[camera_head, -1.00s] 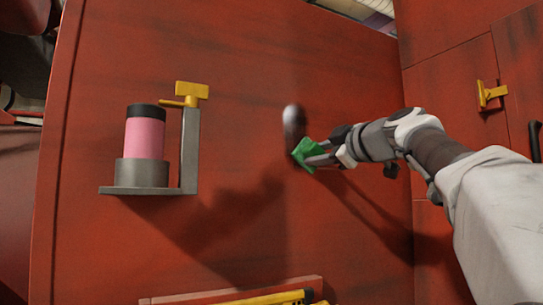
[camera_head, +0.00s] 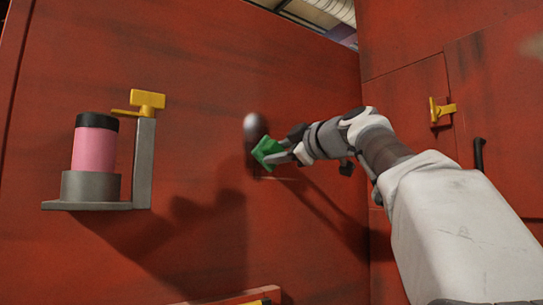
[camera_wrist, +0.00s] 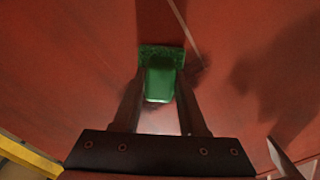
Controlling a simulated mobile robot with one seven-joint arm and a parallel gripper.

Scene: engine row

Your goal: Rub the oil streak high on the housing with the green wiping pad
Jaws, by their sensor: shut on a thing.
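The oil streak (camera_head: 251,130) is a dark, upright smear with a pale shiny top on the red housing (camera_head: 200,110), near the middle of the head view. The green wiping pad (camera_head: 267,151) is at the streak's right side and overlaps its lower part in the picture. My gripper (camera_head: 282,156) is shut on the pad, reaching in from the right. In the wrist view the pad (camera_wrist: 162,72) sits between the two fingers, facing the red surface. I cannot tell whether the pad touches the housing.
A grey bracket (camera_head: 142,165) on the left holds a pink cylinder (camera_head: 94,149) with a black cap, under a yellow clamp (camera_head: 147,100). A red side panel on the right has a yellow latch (camera_head: 440,111) and a black handle (camera_head: 479,155). A yellow item shows at the bottom edge.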

